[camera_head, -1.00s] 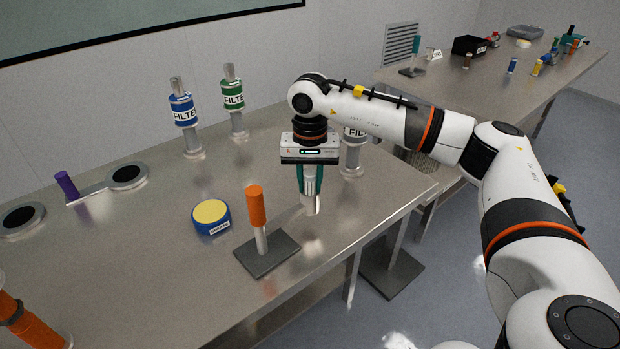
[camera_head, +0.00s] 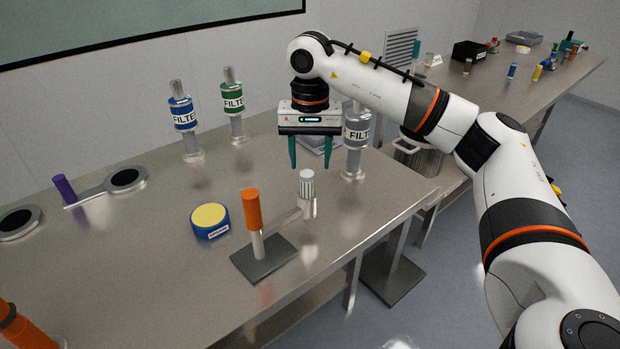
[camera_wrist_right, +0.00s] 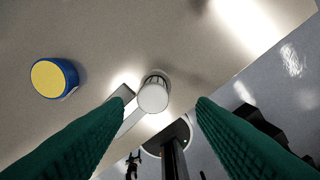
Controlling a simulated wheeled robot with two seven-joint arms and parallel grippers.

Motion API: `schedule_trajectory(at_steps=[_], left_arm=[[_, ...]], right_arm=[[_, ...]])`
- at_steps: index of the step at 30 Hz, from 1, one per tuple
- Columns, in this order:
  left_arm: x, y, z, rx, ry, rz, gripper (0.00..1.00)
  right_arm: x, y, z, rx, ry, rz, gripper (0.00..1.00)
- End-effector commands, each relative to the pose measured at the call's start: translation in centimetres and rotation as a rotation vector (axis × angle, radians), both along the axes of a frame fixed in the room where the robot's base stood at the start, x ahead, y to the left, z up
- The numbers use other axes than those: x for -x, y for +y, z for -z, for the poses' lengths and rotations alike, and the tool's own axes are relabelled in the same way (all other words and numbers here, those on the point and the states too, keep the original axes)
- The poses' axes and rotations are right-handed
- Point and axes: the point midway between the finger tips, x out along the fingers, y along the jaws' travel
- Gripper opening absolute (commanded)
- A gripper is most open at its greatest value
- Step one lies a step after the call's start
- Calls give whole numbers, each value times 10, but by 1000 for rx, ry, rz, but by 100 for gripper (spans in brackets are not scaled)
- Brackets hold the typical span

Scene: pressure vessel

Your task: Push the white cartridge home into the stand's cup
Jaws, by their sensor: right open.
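The white cartridge (camera_head: 307,183) stands upright, with dark slots around its side, in the stand's small metal cup (camera_head: 308,208). Its round white top (camera_wrist_right: 153,97) faces the camera in the right wrist view. How deep it sits is hard to tell. A flat arm (camera_head: 285,217) joins the cup to the stand, which has a dark square base (camera_head: 264,258) and an orange-topped post (camera_head: 252,210). My right gripper (camera_head: 309,167) is open and empty, its green fingers pointing down just above the cartridge. My left gripper is not in view.
A blue tub with a yellow top (camera_head: 210,219) stands left of the stand. Filter canisters on posts, blue (camera_head: 182,114), green (camera_head: 232,100) and grey (camera_head: 357,128), stand behind. The table's front edge is close to the stand's base.

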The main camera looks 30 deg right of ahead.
Motion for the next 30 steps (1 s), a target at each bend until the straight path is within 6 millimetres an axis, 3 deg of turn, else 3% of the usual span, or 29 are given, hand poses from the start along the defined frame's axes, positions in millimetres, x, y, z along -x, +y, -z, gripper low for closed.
schedule_trajectory(at_steps=[3, 9, 20, 26, 29, 30], left_arm=[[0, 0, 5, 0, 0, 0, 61], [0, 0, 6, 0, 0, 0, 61], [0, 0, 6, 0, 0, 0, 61], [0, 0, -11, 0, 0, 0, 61], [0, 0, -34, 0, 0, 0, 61], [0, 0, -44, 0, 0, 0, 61]], right_arm=[[-1, 0, -23, -1, -4, 0, 51], [0, 0, -45, 0, -1, 1, 51], [0, 0, -49, 0, -1, 1, 50], [-2, 1, -57, 4, -3, 52, 17], [-5, 3, -63, 10, -6, 139, 1], [-6, 4, -65, 12, -7, 185, 0]])
